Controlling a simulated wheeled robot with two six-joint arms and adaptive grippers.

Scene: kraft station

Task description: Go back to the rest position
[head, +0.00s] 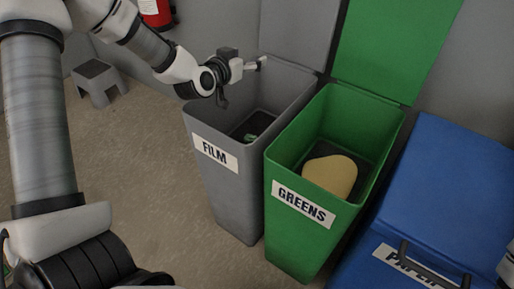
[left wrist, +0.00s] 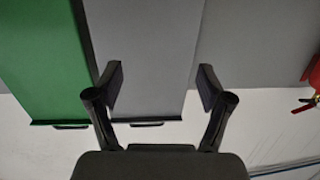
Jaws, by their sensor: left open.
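My left gripper (head: 243,81) is above the rim of the grey FILM bin (head: 222,190) in the head view. It is open and empty. In the left wrist view, the two dark fingers of my left gripper (left wrist: 160,90) stand apart, with the grey lid (left wrist: 135,60) and the green lid (left wrist: 45,60) behind them.
The FILM bin is open with a small dark green item (head: 250,137) inside. The open GREENS bin (head: 292,240) holds a tan rounded item (head: 330,175). A blue bin (head: 440,190) is shut at the right. A grey stool (head: 97,82) and a red extinguisher (head: 155,12) stand behind.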

